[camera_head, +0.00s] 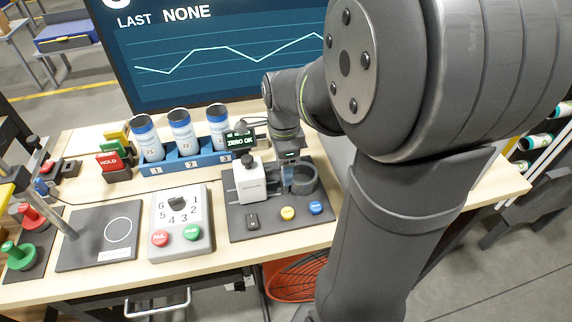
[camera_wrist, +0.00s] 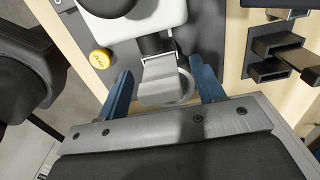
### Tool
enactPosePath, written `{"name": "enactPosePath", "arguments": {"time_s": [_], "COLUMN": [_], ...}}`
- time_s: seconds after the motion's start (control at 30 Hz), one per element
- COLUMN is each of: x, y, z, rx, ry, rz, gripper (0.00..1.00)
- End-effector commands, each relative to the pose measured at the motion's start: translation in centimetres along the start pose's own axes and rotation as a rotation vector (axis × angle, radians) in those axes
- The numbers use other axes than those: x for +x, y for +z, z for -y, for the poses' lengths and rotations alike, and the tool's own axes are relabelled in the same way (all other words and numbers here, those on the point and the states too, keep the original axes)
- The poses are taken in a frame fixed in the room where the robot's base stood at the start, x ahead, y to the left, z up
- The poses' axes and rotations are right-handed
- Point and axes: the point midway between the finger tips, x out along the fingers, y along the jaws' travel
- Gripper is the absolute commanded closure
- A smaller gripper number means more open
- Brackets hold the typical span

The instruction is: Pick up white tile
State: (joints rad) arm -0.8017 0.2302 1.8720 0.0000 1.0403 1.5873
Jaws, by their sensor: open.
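In the wrist view, a light grey-white flat piece (camera_wrist: 163,82), which looks like the white tile, lies between my fingers, over or in a round grey holder (camera_wrist: 182,97). I cannot tell whether the fingers touch it. My gripper (camera_wrist: 162,72) is open, its two blue fingers on either side of the piece. In the head view my gripper (camera_head: 287,184) points down at the right mat, beside the dark round holder (camera_head: 306,180) and right of the white instrument (camera_head: 249,183). The tile cannot be made out there.
The dark mat (camera_head: 262,228) also bears a yellow button (camera_head: 287,213) and a blue button (camera_head: 315,207). Behind it stands a "ZERO OK" display (camera_head: 240,140). Left are a blue rack (camera_head: 192,161) of cans and a grey dial box (camera_head: 181,236). My arm hides the right side.

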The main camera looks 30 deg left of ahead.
Motion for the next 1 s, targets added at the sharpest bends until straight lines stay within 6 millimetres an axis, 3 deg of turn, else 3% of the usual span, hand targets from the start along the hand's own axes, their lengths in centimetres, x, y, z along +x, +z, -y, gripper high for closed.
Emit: {"name": "enactPosePath", "arguments": {"time_s": [0.13, 0.4, 0.63, 0.7, 1.0], "x": [1.6, 1.9, 1.8, 1.8, 1.0], "y": [0.0, 0.0, 0.0, 0.0, 0.0], "z": [0.0, 0.0, 0.0, 0.1, 0.1], "rx": [0.0, 0.0, 0.0, 0.0, 0.0], "ry": [0.0, -0.001, -0.001, -0.001, -0.004], "rz": [0.0, 0.0, 0.0, 0.0, 0.0], "gripper": [0.38, 0.38, 0.83, 0.9, 0.9]}}
